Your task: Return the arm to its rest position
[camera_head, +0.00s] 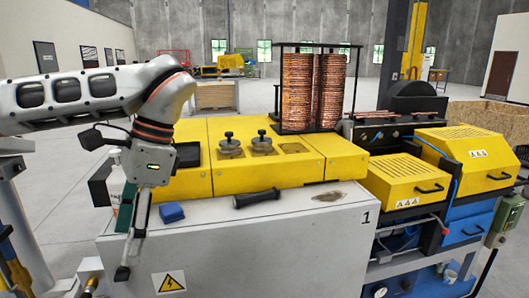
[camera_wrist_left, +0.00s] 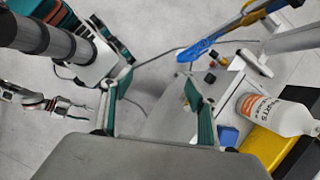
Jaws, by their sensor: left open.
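My left arm (camera_head: 70,95) comes in from the left in the camera_head view and bends downward at its orange-ringed wrist. My left gripper (camera_head: 123,250) hangs fingers down by the left front corner of the grey machine cabinet (camera_head: 270,250). In the left wrist view its two green-padded fingers (camera_wrist_left: 154,95) are spread, with nothing between them. A small gripper-like part (camera_wrist_left: 65,106), perhaps my right gripper, shows at the left of that view; its jaw state is unclear. My right arm does not show in the camera_head view.
A white bottle (camera_wrist_left: 278,115) stands close to the left gripper. A blue block (camera_head: 172,212) and a black handle (camera_head: 256,198) lie on the cabinet top. Behind are the yellow machine housing (camera_head: 325,168) and copper tubes (camera_head: 297,90). Open floor lies to the left.

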